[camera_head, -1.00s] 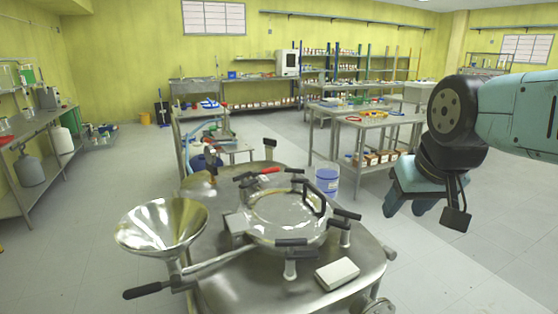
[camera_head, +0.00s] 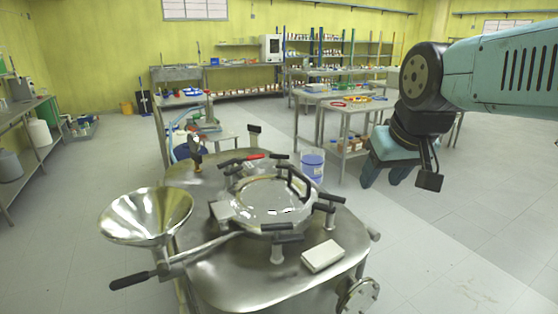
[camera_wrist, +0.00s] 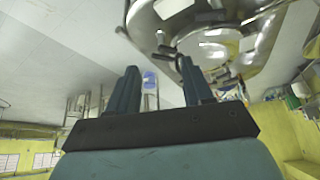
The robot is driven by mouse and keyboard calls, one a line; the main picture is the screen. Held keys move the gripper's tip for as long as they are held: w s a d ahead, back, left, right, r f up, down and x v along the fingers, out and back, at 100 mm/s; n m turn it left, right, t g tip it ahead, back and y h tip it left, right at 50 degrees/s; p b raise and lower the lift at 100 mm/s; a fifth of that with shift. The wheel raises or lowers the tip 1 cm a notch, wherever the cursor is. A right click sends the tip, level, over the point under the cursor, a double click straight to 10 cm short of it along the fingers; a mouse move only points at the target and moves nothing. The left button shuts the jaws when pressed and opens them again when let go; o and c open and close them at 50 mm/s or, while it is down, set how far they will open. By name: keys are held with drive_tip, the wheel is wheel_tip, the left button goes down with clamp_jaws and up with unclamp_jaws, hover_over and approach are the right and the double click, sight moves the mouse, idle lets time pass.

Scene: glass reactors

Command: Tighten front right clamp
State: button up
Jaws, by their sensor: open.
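The reactor (camera_head: 240,280) has a steel top with a round glass lid (camera_head: 262,196). Several black-handled clamps ring the lid. One clamp (camera_head: 327,210) stands at the lid's right front side, and another clamp (camera_head: 278,248) stands at its front. How tight they are cannot be told. My gripper (camera_head: 386,178) hangs in the air to the right of the reactor, apart from every clamp. In the wrist view, my gripper (camera_wrist: 162,85) shows two separated fingers with nothing between them. The reactor top (camera_wrist: 245,60) shows beyond them, upside down.
A steel funnel (camera_head: 148,214) with a black-handled bar stands left of the lid. A white box (camera_head: 322,256) lies on the reactor's front right edge. A blue container (camera_head: 312,165) stands behind.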

drive_tip(key=w+a+r+n, duration=0.1)
drive_tip(key=w+r+n, duration=0.1)
drive_tip(key=w, duration=0.5)
drive_tip(key=w+a+r+n, duration=0.1)
drive_tip(key=w+r+n, duration=0.15)
drive_tip(key=w, duration=0.45)
drive_tip(key=n+g+y, duration=0.2)
drive_tip(key=n+y, duration=0.2)
drive_tip(key=n, duration=0.7)
hover_over(280, 156)
drive_tip(key=s+d, duration=0.3)
drive_tip(key=d, duration=0.2)
wheel_tip(280, 156, down, 15)
drive_tip(key=shift+m, duration=0.25)
drive_tip(key=x, duration=1.4)
drive_tip(key=shift+s+f, duration=0.1)
drive_tip(key=shift+s, duration=0.15)
drive_tip(key=c, duration=0.8)
drive_tip(key=shift+r, duration=0.25)
drive_tip(key=shift+c, duration=0.2)
